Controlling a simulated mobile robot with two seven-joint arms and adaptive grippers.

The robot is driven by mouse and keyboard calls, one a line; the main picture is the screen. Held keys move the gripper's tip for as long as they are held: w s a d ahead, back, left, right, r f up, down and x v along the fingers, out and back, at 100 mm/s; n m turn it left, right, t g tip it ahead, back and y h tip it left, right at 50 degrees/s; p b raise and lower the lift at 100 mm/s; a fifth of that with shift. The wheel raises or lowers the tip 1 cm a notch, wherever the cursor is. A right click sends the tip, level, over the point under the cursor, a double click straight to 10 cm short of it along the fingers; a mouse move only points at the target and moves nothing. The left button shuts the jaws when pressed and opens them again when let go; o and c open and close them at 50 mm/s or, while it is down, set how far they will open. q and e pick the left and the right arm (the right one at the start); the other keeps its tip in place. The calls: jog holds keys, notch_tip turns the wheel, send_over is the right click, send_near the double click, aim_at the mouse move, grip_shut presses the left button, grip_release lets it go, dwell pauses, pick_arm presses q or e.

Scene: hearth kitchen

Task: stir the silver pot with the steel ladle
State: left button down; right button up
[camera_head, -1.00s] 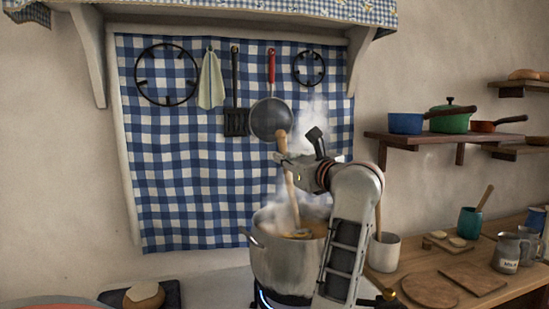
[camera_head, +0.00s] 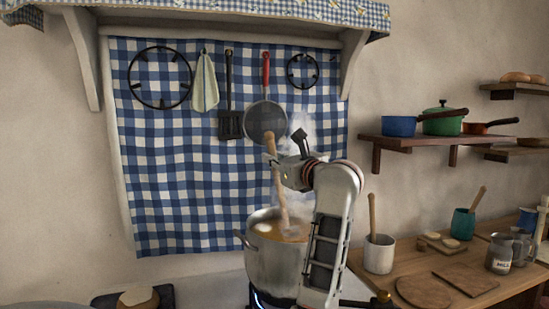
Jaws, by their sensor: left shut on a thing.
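The silver pot (camera_head: 268,262) stands upright on a dark burner with a blue light, filled with orange-brown soup. My left gripper (camera_head: 283,172) is above the pot and shut on a tan, wooden-looking handle of a stirring tool (camera_head: 279,195). The tool leans slightly, its top above the gripper and its lower end in the soup. Its head is hidden in the soup, so I cannot tell whether it is the steel ladle. Steam blurs the area around the gripper. My right gripper is not in view.
A white crock (camera_head: 379,256) with a wooden-handled utensil stands right of the pot, close to my arm. Boards (camera_head: 466,280) and a metal jug (camera_head: 499,254) are farther right. A pan (camera_head: 266,122) and a spatula (camera_head: 229,124) hang behind the pot.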

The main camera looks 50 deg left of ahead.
aim_at(269, 134)
pick_arm(q)
jog(key=shift+s+d, duration=0.25)
dwell(0.3)
jog(key=shift+s+a+r+p, duration=0.1)
jog(key=shift+a+r+p, duration=0.1)
jog(key=shift+r+p, duration=0.8)
jog(key=shift+s+a+r+p, duration=0.2)
jog(key=shift+r+p, duration=0.4)
jog(key=shift+r, duration=0.8)
jog(key=shift+s+a+r+p, duration=0.1)
jog(key=shift+a+r+p, duration=0.1)
jog(key=shift+r+p, duration=0.8)
jog(key=shift+r, duration=0.15)
